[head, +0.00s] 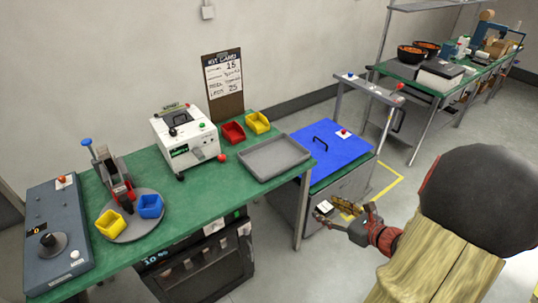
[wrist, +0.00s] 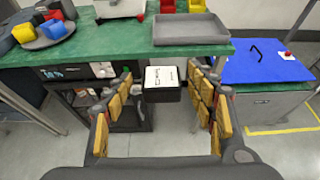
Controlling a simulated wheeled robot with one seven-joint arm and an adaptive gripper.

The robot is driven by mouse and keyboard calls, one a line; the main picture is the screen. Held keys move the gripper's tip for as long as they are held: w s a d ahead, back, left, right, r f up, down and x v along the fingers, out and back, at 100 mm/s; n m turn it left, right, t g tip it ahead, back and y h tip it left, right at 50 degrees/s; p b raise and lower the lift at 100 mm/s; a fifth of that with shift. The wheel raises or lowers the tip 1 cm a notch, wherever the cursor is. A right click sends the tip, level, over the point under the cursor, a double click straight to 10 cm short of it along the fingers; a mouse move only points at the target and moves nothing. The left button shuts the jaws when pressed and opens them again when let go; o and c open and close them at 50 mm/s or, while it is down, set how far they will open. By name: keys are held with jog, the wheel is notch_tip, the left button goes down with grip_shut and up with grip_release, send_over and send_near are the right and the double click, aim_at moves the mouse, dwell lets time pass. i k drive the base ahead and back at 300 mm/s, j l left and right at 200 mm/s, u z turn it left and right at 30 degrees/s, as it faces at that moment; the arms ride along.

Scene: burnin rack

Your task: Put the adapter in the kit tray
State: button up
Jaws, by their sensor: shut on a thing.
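The adapter (head: 325,208) is a small black box with a white label on top. My gripper (head: 340,213) is shut on it and holds it in the air in front of the bench. In the wrist view the adapter (wrist: 162,78) sits between the two fingertips of my gripper (wrist: 162,88), label facing up. The kit tray (head: 299,160) is a shallow grey tray, empty, at the right end of the green bench. In the wrist view the kit tray (wrist: 190,41) lies beyond the adapter, a little to the right.
On the green bench (head: 240,195) stand a white tester (head: 185,140), red (head: 233,133) and yellow (head: 258,123) bins, and a round plate with a press (head: 115,180). A blue-topped cabinet (head: 340,155) with a handle and post is right of the tray. A clipboard (head: 224,85) stands behind.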

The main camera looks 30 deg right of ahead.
aim_at(270, 154)
jog(key=i+j, duration=0.1)
jog(key=i, duration=1.2)
